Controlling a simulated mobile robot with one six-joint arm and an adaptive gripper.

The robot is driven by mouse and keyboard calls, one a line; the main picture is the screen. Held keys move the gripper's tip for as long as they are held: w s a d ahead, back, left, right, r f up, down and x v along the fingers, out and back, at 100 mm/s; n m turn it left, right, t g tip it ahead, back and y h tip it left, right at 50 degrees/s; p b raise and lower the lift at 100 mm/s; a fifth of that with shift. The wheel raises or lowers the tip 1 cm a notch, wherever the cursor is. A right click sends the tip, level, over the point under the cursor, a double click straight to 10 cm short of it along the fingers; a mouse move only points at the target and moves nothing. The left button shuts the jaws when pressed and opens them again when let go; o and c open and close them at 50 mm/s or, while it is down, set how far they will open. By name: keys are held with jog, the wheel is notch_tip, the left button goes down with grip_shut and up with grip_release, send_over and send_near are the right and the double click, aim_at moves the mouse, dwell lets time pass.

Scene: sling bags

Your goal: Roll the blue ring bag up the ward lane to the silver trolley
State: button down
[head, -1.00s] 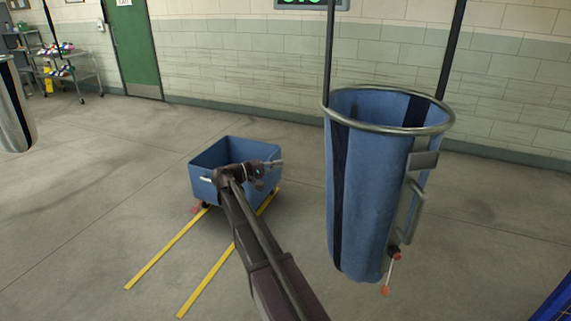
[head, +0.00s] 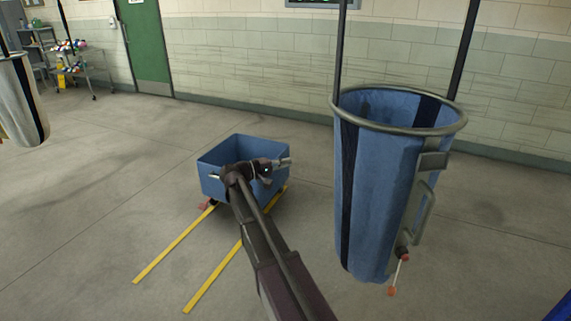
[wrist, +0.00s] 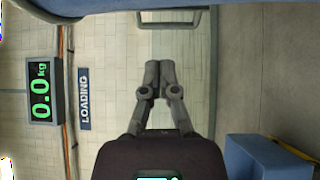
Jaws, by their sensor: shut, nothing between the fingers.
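The blue ring bag (head: 385,200) hangs upright at the right of the head view, with a grey metal ring at its top, dark vertical stripes and a grey handle (head: 424,212) on its right side. Part of blue fabric, likely this bag, crosses the top of the wrist view (wrist: 250,12), beside a grey handle frame. My gripper (head: 281,163) is left of the bag, above the blue cart, with a visible gap to the bag. In the wrist view its fingers (wrist: 158,78) are together and empty. The silver trolley (head: 84,68) stands far back left, carrying colourful items.
A blue cart (head: 222,185) stands beneath my gripper, by two yellow floor lines (head: 175,243). A pale striped bag (head: 28,105) hangs at the far left. A 0.0 kg display (wrist: 42,90) and LOADING sign (wrist: 84,103) are on the wall. Open floor lies at left.

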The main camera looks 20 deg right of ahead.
jog(key=s+a+f+y, duration=0.6)
jog(key=s+f+y, duration=0.3)
jog(key=s+f, duration=0.45)
jog(key=s+a+f+y, duration=0.2)
jog(key=s+a+y, duration=0.2)
jog(key=a, duration=0.3)
jog(key=s+a+f+t+y, duration=0.1)
jog(key=s+a+f+y, duration=0.2)
jog(key=s+a+y, duration=0.2)
jog(key=shift+s+a+f, duration=0.35)
jog(key=shift+a, duration=0.8)
